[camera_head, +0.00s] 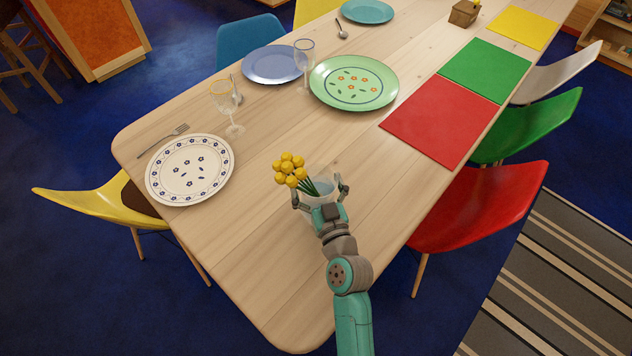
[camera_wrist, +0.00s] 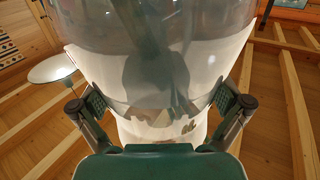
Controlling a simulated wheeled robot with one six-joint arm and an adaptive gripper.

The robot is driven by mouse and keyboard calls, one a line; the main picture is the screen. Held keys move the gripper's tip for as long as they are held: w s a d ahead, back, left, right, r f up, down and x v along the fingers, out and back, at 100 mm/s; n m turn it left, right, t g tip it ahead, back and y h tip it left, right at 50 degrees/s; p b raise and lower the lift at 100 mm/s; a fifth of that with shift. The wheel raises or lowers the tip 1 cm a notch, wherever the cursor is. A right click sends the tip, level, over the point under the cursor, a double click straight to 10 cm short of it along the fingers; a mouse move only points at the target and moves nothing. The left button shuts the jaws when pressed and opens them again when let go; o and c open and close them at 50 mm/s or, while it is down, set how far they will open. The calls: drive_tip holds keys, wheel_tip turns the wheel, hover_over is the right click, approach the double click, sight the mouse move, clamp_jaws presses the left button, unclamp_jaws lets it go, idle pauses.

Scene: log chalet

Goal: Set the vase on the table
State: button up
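The vase (camera_head: 323,186) is clear and whitish, with yellow flowers (camera_head: 289,169) leaning out to the left. In the head view it appears over the bare near part of the wooden table (camera_head: 235,265). My gripper (camera_head: 320,196) has one finger on each side of it. In the wrist view the vase (camera_wrist: 155,65) fills the middle, with a clear upper part and a whitish lower part. Both finger pads of my gripper (camera_wrist: 160,108) press against its sides. My gripper hides the vase's base in the head view, so I cannot tell whether it touches the table.
A patterned white plate (camera_head: 189,170), fork (camera_head: 165,138) and wine glass (camera_head: 228,103) stand left of the vase. A green plate (camera_head: 353,83) and another glass (camera_head: 304,62) are beyond it. A red mat (camera_head: 440,121) lies right. Bare wood surrounds the vase. Chairs line the table's sides.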

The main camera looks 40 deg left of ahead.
drive_tip(key=shift+r, duration=0.1)
drive_tip(key=v, duration=1.2)
idle(0.4)
